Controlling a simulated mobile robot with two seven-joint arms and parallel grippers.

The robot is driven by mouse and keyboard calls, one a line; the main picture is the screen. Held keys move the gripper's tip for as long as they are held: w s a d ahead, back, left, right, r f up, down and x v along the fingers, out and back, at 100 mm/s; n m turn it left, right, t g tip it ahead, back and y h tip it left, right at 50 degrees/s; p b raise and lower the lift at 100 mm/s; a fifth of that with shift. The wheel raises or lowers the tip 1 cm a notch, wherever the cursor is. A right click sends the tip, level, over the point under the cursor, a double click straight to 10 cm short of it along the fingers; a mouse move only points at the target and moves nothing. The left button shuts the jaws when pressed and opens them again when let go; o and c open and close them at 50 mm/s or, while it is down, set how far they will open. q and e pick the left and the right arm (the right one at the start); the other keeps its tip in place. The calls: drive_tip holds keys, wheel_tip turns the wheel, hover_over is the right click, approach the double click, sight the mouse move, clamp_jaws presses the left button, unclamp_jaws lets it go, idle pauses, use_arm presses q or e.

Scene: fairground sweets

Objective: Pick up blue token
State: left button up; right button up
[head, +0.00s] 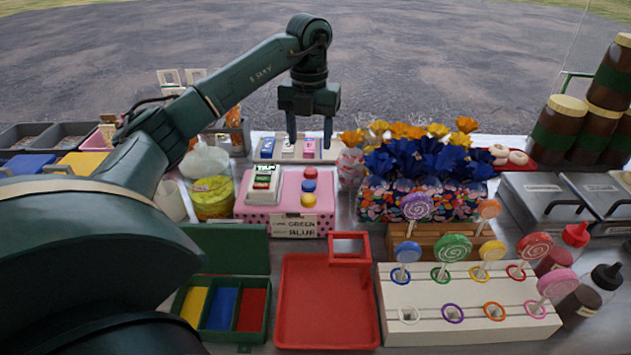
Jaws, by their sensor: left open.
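A small sign with green and blue lettering hangs on the box front. My left gripper (310,138) points down with its fingers apart and nothing between them. In the picture it is above the tokens, apart from them and farther back, in front of a small white tray. My right gripper is not in view.
A small card stand (264,183) stands left of the tokens on the box. Blue and orange flowers (425,160) rise to the right. In front are an empty red tray (327,305), a green three-part case (222,308) and a white lollipop rack (470,330).

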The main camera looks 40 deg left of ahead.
sight(309, 183)
use_arm(q)
drive_tip(key=f, duration=0.3)
drive_tip(key=f+p, duration=0.1)
drive_tip(key=f, duration=0.7)
drive_tip(key=shift+s, duration=0.35)
drive_tip(key=shift+r, duration=0.1)
drive_tip(key=shift+c, duration=0.2)
drive_tip(key=c, duration=1)
